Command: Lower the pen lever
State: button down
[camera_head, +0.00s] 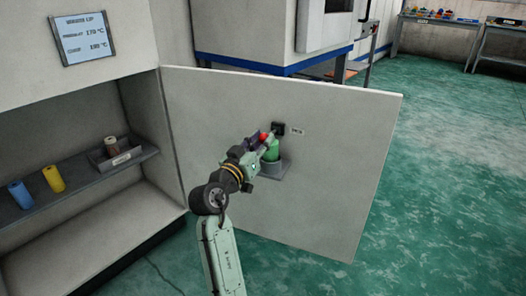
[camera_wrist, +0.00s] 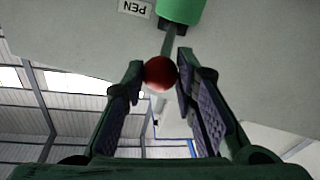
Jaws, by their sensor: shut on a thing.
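The pen lever is a grey rod with a red ball knob (camera_wrist: 160,73), on an upright grey panel (camera_head: 340,135). The knob also shows in the head view (camera_head: 262,136). A "PEN" label (camera_wrist: 135,7) is beside the lever's base in the wrist view. My gripper (camera_wrist: 160,68) is shut on the red knob, one finger on each side. In the head view, my gripper (camera_head: 258,143) is close to the panel and partly hides the lever. The rod's exact tilt is hard to tell.
To the left, a shelf (camera_head: 84,178) bears blue, yellow and brown cylinders. Open green floor (camera_head: 450,190) lies right of the panel.

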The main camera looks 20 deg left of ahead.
jog(key=shift+f+b, duration=1.15)
jog(key=shift+f, duration=0.55)
jog(key=c, duration=1.6)
grip_release()
jog(key=shift+a, duration=0.1)
jog(key=o, duration=0.3)
jog(key=shift+r, duration=0.3)
notch_tip(320, 180, up, 10)
jog(key=shift+f, duration=0.15)
